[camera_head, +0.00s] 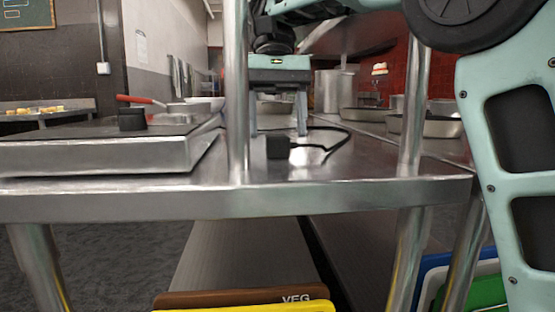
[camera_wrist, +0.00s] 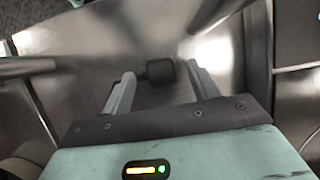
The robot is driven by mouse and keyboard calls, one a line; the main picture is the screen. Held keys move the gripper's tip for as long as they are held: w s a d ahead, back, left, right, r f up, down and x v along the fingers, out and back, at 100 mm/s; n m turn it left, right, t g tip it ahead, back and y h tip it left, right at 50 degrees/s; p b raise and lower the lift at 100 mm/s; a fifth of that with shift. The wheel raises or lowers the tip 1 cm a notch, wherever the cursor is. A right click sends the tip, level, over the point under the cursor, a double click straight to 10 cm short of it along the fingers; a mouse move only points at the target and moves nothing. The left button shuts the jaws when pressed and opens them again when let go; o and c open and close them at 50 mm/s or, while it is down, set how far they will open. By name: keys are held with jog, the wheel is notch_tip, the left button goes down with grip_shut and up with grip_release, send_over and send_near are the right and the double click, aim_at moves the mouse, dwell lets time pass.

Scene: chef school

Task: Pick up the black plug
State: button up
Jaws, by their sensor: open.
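The black plug (camera_head: 278,147) is a small dark block on the steel counter, with a black cable (camera_head: 345,140) curving behind it to the right. My gripper (camera_head: 278,133) points down over it, with its two grey fingers apart. In the wrist view, the plug (camera_wrist: 161,71) appears between the open fingertips of my gripper (camera_wrist: 161,69), nearer the right finger. I cannot tell whether a finger touches it. Nothing is held.
A steel hob (camera_head: 95,153) with a black knob-like block (camera_head: 132,119) and a red-handled pan (camera_head: 185,107) stands to the left. Upright shelf posts (camera_head: 237,100) rise from the counter front. Pans (camera_head: 430,125) stand at the back right. Chopping boards (camera_head: 245,300) are below.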

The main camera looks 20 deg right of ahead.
aim_at(277, 135)
jog(key=shift+b+x, duration=1.2)
jog(key=shift+x, duration=0.35)
jog(key=shift+w, duration=0.1)
jog(key=c, duration=1.1)
jog(key=shift+o, duration=0.2)
jog(key=shift+r, duration=0.2)
